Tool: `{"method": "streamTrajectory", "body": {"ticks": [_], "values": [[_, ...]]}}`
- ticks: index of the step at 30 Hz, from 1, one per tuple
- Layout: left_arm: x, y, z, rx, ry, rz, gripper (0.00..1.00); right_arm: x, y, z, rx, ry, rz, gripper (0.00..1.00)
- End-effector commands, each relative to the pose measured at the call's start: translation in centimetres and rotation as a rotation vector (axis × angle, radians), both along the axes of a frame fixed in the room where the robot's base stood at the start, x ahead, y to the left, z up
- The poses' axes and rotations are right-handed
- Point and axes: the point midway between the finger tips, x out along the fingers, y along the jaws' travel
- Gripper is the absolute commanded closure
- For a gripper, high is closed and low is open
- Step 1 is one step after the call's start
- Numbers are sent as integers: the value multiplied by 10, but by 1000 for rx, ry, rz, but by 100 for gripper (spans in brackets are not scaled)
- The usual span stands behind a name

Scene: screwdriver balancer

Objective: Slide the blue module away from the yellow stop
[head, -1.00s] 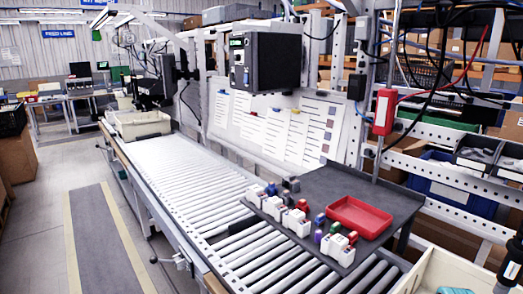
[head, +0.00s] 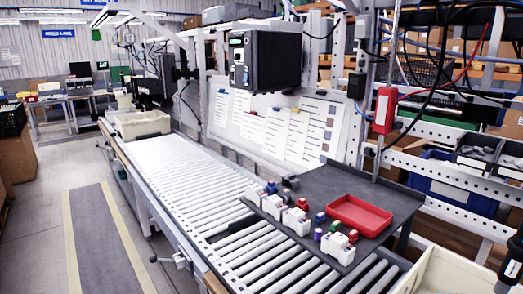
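A small blue module (head: 270,188) sits at the upper left of a row of white blocks on the dark grey work surface. Another small blue piece (head: 320,217) stands farther right in the row, so I cannot tell which one the task means. The white blocks (head: 296,221) run diagonally along the surface's front left edge, with red, purple and green pieces among them. I cannot make out a yellow stop there; the pieces are too small.
A red tray (head: 359,216) lies on the dark work surface (head: 400,199), right of the blocks. A roller conveyor (head: 190,178) runs beneath and to the left. A black box (head: 264,60) hangs above. A cream bin (head: 450,275) stands at the lower right.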

Motion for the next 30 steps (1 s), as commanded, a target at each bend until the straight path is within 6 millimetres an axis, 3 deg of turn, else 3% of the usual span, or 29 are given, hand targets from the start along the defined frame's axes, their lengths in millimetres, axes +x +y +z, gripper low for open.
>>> {"method": "streamTrajectory", "body": {"ticks": [30], "values": [[0, 0, -1, 0, 0, 0, 60, -4, 5, 0, 1, 2, 0, 39]]}}
